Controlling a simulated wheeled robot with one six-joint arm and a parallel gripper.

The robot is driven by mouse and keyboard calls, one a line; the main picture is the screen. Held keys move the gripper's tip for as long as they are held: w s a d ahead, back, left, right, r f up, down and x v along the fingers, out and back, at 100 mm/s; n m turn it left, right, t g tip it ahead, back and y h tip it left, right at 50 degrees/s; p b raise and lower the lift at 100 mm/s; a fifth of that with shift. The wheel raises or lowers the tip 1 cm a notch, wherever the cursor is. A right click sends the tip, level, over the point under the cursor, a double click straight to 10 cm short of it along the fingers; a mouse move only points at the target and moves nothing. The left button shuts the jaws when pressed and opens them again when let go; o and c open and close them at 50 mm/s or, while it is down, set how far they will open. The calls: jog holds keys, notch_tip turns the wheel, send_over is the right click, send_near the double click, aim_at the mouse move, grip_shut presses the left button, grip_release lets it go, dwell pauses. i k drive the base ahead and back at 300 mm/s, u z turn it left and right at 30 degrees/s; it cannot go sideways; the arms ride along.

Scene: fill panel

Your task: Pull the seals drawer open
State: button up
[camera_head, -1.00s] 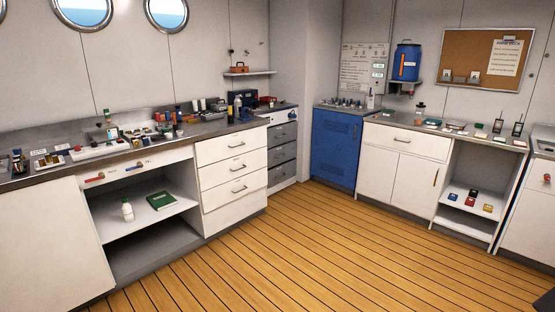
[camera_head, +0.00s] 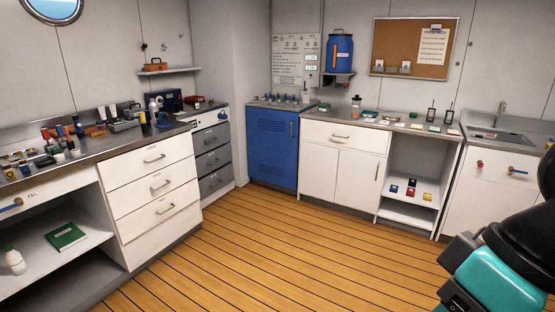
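I cannot read a seals label on any drawer, so I cannot tell which one is the seals drawer. A white unit with three drawers (camera_head: 157,187) stands at the left, each front with a metal bar handle, all shut. A narrower unit of grey drawers (camera_head: 214,161) stands beyond it, also shut. A wide white drawer (camera_head: 343,137) sits above two doors in the back cabinet and is shut. Part of my arm, teal and black, shows at the lower right. My gripper's fingers are not in view.
A blue cabinet (camera_head: 273,150) stands in the back corner. An open shelf unit (camera_head: 408,214) holds small coloured items. An open-fronted shelf at the left holds a green book (camera_head: 66,236) and a white bottle (camera_head: 14,260). The wooden floor (camera_head: 270,255) is clear in the middle.

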aim_at(213, 160)
jog(key=u, duration=0.2)
jog(key=i, duration=2.35)
jog(key=u, duration=0.8)
jog(key=i, duration=2.6)
jog(key=u, duration=0.45)
